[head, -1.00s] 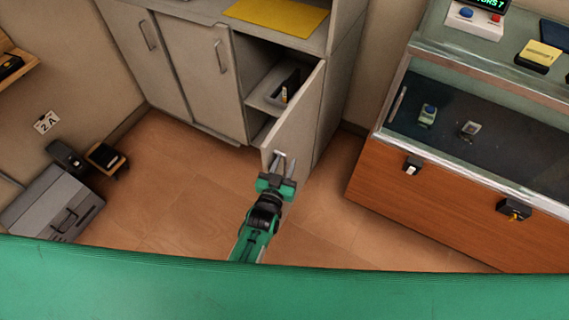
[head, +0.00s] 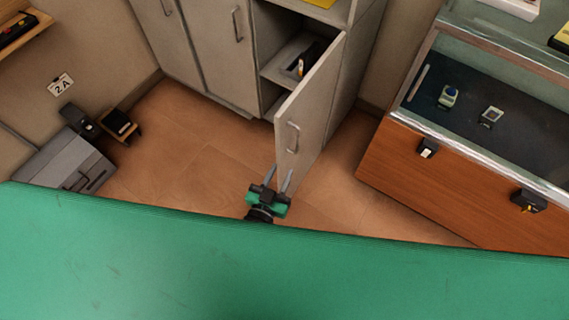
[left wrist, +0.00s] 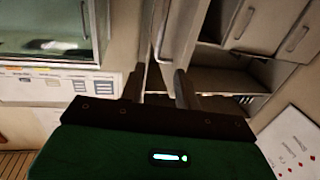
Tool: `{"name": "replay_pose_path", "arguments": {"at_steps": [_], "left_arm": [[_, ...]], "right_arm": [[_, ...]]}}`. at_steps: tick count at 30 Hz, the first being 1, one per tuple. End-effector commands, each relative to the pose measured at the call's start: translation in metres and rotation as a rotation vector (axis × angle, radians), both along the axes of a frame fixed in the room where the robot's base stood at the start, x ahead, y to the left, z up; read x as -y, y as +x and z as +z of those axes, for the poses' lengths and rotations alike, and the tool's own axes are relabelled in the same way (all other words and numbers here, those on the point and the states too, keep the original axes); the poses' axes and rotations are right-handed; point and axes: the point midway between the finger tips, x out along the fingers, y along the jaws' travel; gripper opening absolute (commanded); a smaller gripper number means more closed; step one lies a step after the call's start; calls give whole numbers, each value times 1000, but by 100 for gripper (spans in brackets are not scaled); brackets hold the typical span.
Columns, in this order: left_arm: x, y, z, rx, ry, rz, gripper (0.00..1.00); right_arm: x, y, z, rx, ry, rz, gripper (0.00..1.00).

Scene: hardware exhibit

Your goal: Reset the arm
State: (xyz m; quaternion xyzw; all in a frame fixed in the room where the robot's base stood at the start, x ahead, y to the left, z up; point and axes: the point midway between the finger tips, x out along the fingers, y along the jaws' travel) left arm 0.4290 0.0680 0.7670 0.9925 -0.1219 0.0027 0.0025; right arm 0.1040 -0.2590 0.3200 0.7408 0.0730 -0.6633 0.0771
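My left gripper (head: 282,178) is in the lower middle of the head view, with its two fingers apart and nothing between them. It is just below the handle (head: 293,137) of an open grey cabinet door (head: 312,105), apart from it. In the left wrist view the fingers (left wrist: 158,88) are spread, and a door handle (left wrist: 162,30) shows beyond them. My right gripper is not in view.
A glass display case (head: 440,185) with a wooden front stands to the right. A grey case (head: 62,165) and a small dark-topped stool (head: 119,124) are on the floor at left. Wooden floor (head: 180,140) between them is clear.

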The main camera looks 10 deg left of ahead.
Motion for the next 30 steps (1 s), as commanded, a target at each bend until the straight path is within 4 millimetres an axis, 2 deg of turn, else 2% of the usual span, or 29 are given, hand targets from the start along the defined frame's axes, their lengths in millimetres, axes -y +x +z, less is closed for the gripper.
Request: {"name": "replay_pose_path", "arguments": {"at_steps": [4,20,22,23,26,29,30], "left_arm": [[-1,-5,0,0,0,0,33],[-1,-5,0,0,0,0,33],[-1,-6,-5,-11,3,-2,33],[-1,-6,-10,-21,5,-4,33],[-2,-12,-45,-100,26,-16,33],[-7,-27,-106,-239,62,-34,33],[-11,-36,-135,-307,79,-40,33]], "right_arm": [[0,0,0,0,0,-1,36],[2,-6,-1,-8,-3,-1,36],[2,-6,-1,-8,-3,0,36],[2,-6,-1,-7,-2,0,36],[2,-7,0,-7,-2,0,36],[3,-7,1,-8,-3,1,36],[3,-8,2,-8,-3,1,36]]}}
